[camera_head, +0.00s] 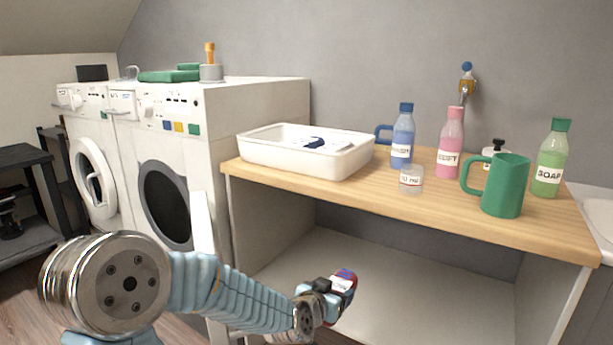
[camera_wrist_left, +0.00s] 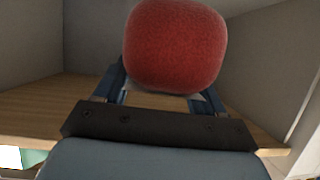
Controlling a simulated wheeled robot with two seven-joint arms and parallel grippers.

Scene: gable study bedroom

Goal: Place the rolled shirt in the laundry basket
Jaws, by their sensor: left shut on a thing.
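The rolled shirt (camera_wrist_left: 175,45) shows in the left wrist view as a red, rounded, fuzzy bundle between the blue fingers. The white open tub (camera_head: 268,157), the only basket-like container I see, stands on the table's left end, above and behind the gripper. A dark blue and white item lies in it. My right gripper is not in view.
The wooden table (camera_head: 400,200) also holds a blue bottle (camera_head: 403,140), a pink bottle (camera_head: 450,145), a small clear cup (camera_head: 411,179), a green mug (camera_head: 505,187) and a green soap bottle (camera_head: 550,160). White washing machines (camera_head: 215,130) stand left of it. The space under the tabletop is open.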

